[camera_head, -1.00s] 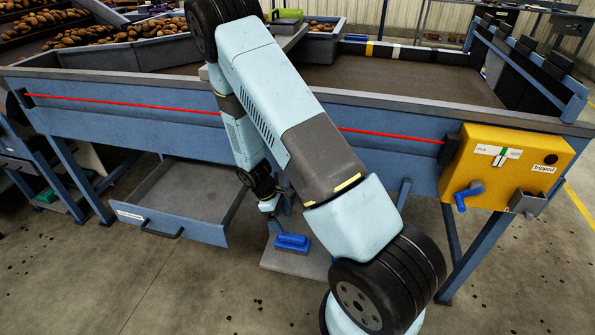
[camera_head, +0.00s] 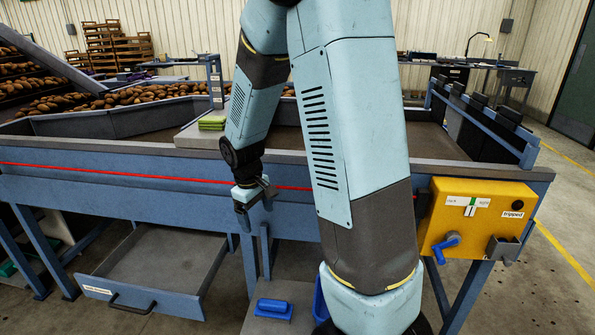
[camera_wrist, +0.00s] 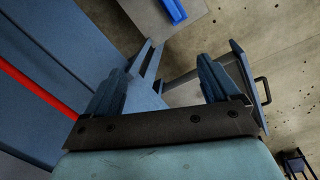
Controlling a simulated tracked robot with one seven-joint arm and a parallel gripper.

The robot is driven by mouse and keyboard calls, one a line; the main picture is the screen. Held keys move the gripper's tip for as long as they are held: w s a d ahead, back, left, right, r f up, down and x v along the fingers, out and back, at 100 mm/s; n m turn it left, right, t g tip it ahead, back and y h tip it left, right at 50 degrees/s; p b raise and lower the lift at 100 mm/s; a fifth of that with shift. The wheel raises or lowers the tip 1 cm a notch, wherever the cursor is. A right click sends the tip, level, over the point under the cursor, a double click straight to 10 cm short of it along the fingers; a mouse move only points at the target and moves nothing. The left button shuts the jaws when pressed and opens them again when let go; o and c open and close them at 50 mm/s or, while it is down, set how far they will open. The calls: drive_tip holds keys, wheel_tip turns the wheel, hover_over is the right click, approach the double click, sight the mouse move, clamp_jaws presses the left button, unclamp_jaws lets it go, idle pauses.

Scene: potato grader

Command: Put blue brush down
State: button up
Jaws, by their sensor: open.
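The blue brush (camera_head: 273,308) lies on a grey plate (camera_head: 257,328) low down in front of the grader, beside the open drawer. My gripper (camera_head: 256,203) is open and empty, well above the brush and apart from it, in front of the grader's blue side wall. In the wrist view, the two fingers of my gripper (camera_wrist: 160,88) are wide apart with nothing between them. A blue thing (camera_wrist: 173,10) on the grey plate is cut off by the top edge there; I cannot tell whether it is the brush.
Another blue thing (camera_head: 319,302) is mostly hidden behind my arm. An open drawer (camera_head: 125,293) juts out at left. A yellow control box (camera_head: 470,222) with a blue handle is at right. A green block (camera_head: 212,122) rests on a grey ledge. A red cord (camera_head: 150,176) runs along the side wall.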

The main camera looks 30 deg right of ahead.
drive_tip(key=s+d+r+m+t+y, duration=0.1)
drive_tip(key=s+r+m+t, duration=0.4)
drive_tip(key=s+r, duration=1.6)
drive_tip(key=shift+s+d+r+m, duration=0.2)
drive_tip(key=shift+r+m, duration=0.2)
drive_tip(key=shift+r, duration=0.45)
drive_tip(key=shift+o, duration=0.2)
drive_tip(key=shift+o, duration=0.2)
